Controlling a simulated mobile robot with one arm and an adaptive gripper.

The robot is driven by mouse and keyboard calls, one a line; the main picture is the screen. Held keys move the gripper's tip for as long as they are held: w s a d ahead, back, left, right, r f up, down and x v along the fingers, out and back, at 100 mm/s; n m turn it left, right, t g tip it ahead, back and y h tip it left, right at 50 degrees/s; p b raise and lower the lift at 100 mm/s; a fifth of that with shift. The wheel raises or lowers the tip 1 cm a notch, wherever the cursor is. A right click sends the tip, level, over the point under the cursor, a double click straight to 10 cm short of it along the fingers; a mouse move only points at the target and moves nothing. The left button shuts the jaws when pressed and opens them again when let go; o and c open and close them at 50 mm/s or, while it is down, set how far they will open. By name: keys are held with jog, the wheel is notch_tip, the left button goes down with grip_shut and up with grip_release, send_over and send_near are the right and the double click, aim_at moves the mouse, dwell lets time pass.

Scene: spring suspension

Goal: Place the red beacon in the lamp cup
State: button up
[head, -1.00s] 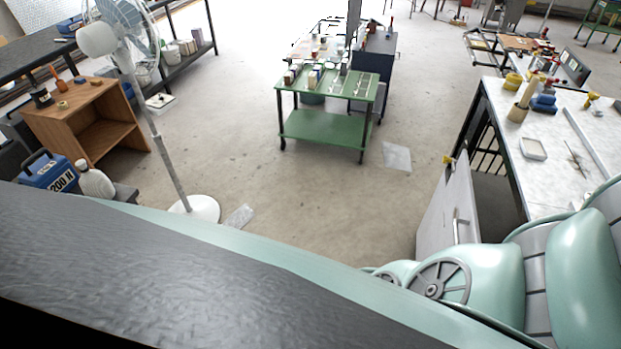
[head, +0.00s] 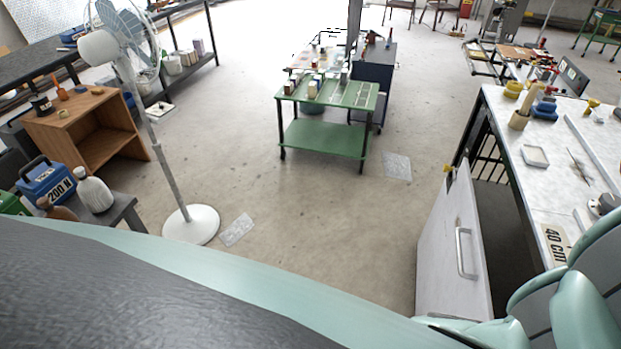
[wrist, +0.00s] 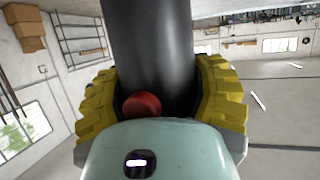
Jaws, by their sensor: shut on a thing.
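The red beacon (wrist: 142,105) shows in the wrist view as a small rounded red thing between the yellow pads of my gripper (wrist: 160,92). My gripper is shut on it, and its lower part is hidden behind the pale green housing. A wide dark cylinder (wrist: 152,45) rises behind the beacon; I cannot tell whether it belongs to it. My gripper and the beacon are not in the head view. I cannot make out the lamp cup in either view.
A green cart (head: 330,137) with small items stands mid-floor. A white-topped bench (head: 545,180) is at right, with a white cabinet door (head: 450,250) near its front. A pedestal fan (head: 190,224), wooden shelf (head: 85,125) and blue box (head: 52,185) are at left. Open floor lies between.

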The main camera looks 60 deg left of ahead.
jog(key=shift+f+p, duration=1.15)
jog(key=shift+f, duration=0.45)
jog(key=o, duration=1.4)
jog(key=shift+a, duration=0.15)
jog(key=shift+s+a+r+b, duration=0.1)
jog(key=shift+a+r+b, duration=0.05)
jog(key=shift+a+b, duration=0.4)
jog(key=shift+s+a+r+b, duration=0.2)
jog(key=shift+s+a+b, duration=0.2)
jog(key=shift+a+b, duration=0.2)
jog(key=shift+b+v, duration=0.55)
jog(key=shift+v, duration=0.65)
jog(key=p+v, duration=0.3)
jog(key=v, duration=0.4)
